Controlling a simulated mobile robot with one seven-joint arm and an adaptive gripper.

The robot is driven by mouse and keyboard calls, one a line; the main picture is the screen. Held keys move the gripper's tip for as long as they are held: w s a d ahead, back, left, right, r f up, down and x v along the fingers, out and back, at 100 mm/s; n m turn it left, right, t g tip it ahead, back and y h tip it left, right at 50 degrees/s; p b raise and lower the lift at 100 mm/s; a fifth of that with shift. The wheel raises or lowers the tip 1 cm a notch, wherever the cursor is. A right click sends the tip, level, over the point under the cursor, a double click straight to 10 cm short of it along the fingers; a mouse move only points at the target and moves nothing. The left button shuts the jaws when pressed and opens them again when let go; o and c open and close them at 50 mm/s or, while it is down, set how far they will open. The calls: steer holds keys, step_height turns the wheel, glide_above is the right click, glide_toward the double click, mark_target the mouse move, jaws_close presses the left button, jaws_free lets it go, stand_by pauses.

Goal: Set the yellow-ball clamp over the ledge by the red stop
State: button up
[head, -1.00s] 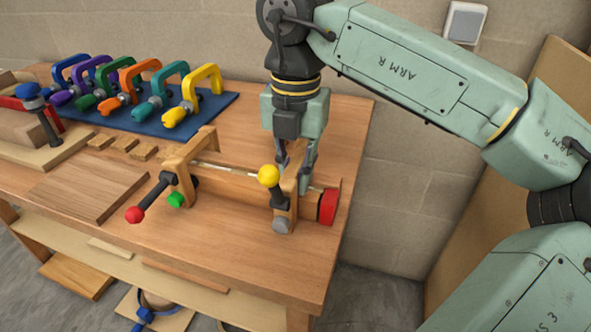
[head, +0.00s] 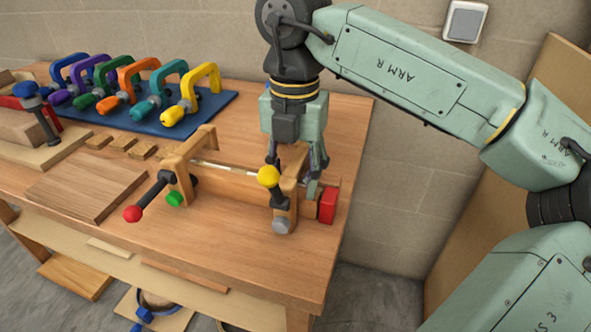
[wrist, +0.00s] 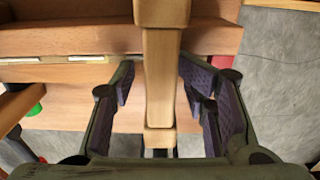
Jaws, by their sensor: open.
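The yellow-ball clamp has a wooden frame (head: 289,186), a yellow ball (head: 268,176) on a dark handle and a grey round foot. It stands across the ledge (head: 235,187), just left of the red stop (head: 327,206), with a small gap seeming to lie between them. My gripper (head: 297,167) is open above the clamp, fingers spread on both sides of its frame. In the wrist view the wooden bar (wrist: 160,85) runs between the padded fingers, with space on both sides. The clamp's contact underneath is hidden.
A red-ball clamp (head: 180,172) stands on the ledge's left end. Several coloured clamps lie on a blue mat (head: 220,100) at the back left. A flat board (head: 85,188) and small blocks lie at left. The bench front is clear.

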steer(key=shift+r, duration=0.1)
step_height(320, 180, up, 12)
stand_by(0.7)
steer(key=shift+r, duration=0.1)
steer(key=shift+r+p, duration=2.9)
steer(key=shift+p, duration=0.15)
steer(key=shift+r, duration=0.15)
step_height(320, 180, up, 5)
steer(key=p, duration=0.5)
steer(key=shift+f, duration=0.2)
